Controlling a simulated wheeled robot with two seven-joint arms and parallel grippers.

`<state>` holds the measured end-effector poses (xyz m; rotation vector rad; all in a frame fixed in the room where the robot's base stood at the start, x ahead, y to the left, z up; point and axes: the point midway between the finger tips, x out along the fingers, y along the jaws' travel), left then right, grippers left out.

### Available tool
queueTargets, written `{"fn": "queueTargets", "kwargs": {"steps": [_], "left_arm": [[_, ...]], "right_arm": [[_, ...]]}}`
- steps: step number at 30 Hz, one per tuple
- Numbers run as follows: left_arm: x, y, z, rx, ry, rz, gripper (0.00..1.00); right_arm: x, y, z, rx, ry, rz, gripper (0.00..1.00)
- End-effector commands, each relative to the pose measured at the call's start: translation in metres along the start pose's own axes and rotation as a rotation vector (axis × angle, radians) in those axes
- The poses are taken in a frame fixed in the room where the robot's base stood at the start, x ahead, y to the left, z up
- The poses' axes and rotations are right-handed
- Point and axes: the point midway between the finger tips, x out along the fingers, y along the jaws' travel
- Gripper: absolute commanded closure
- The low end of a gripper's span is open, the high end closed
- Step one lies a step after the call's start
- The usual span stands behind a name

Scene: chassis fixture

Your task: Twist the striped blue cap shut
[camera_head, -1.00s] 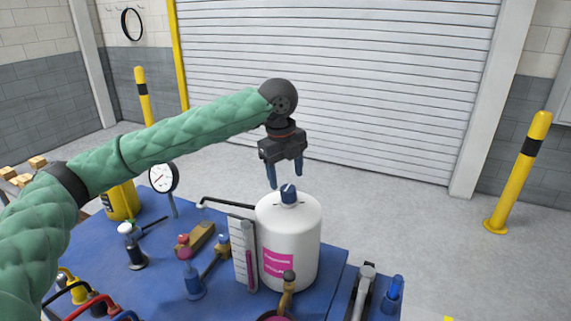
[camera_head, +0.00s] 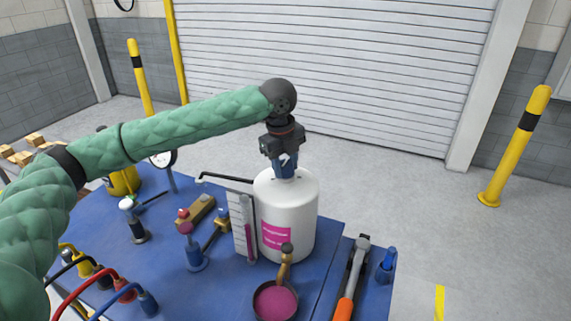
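The striped blue cap (camera_head: 285,172) sits on top of a white bottle (camera_head: 289,217) with a pink label. A white mark on the cap shows between the fingers. My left gripper (camera_head: 285,168) points straight down onto the cap, its blue fingers around it with no clear gap. Fingers and cap are nearly the same blue, so the contact line is hard to see. The bottle stands upright on the blue table (camera_head: 218,292). My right gripper is not in view.
A scale plate with a pink column (camera_head: 243,228) stands just left of the bottle, below a black bent tube (camera_head: 225,178). A pan of pink liquid (camera_head: 274,301) is in front.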

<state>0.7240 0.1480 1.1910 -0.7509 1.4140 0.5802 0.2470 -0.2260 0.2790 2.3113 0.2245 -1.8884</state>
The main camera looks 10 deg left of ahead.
Motion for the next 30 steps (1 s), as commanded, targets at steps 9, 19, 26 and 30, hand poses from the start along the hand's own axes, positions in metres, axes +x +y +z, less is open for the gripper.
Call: {"fn": "queueTargets", "kwargs": {"steps": [9,19,26,30], "left_arm": [[-0.001,0.000,0.000,0.000,0.000,0.000,0.90],[-0.003,0.000,0.000,0.113,0.014,0.000,0.95],[-0.002,0.000,0.001,0.245,0.030,0.000,0.95],[-0.001,0.000,0.001,0.318,0.038,-0.001,0.95]], "right_arm": [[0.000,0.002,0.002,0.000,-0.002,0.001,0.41],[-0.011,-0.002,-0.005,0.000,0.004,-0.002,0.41],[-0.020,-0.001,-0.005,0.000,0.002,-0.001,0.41],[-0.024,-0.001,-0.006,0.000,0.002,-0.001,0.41]]}}
